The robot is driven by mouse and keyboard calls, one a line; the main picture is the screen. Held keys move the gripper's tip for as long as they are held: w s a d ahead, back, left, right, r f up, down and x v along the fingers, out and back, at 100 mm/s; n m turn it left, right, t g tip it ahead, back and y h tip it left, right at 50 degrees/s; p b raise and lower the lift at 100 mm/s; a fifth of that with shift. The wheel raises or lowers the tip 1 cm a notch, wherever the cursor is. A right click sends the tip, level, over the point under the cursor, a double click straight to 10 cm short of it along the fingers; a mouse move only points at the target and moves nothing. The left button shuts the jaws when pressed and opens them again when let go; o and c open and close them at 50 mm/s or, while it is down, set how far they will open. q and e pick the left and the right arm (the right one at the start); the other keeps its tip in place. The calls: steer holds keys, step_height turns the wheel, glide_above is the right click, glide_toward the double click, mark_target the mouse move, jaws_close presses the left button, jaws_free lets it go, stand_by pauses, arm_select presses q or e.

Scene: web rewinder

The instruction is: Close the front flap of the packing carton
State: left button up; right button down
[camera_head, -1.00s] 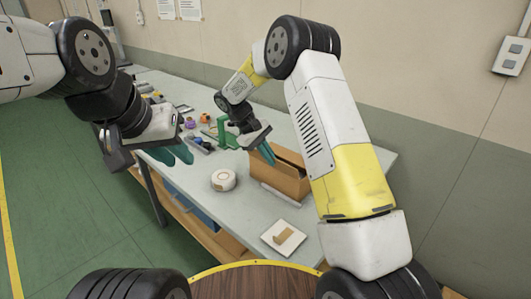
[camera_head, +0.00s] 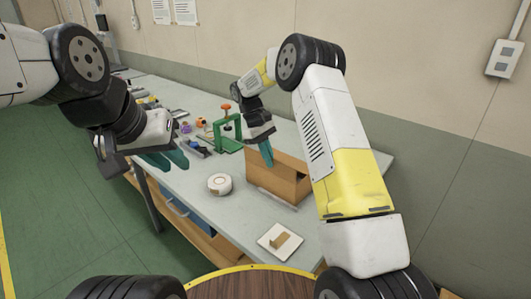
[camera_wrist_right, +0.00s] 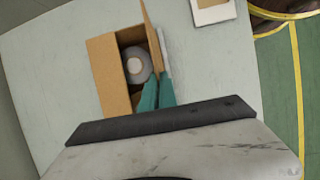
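The brown packing carton (camera_head: 285,188) stands on the grey table. In the right wrist view the carton (camera_wrist_right: 103,75) is open at the top, with a grey and white roll (camera_wrist_right: 137,65) inside. Its front flap (camera_wrist_right: 151,28) stands up along the right side there. My right gripper (camera_head: 266,153) points down at the carton's front edge. Its teal fingers (camera_wrist_right: 157,92) are close together at the flap's edge; whether they pinch it is unclear. My left gripper (camera_head: 167,160) hangs left of the table's middle, fingers apart and empty.
A white tape roll (camera_head: 220,184) stands left of the carton. A white tray with a brown piece (camera_head: 280,241) lies nearer me. A green clamp-like tool (camera_head: 228,138) and several small items are farther back. A thin rod (camera_head: 276,198) lies before the carton.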

steer(key=c, duration=1.6)
jaws_free()
steer(key=shift+c, duration=0.2)
steer(key=shift+r, duration=0.15)
steer(key=v, duration=0.7)
steer(key=shift+r, duration=0.25)
steer(key=shift+w+a, duration=0.1)
steer(key=shift+a, duration=0.05)
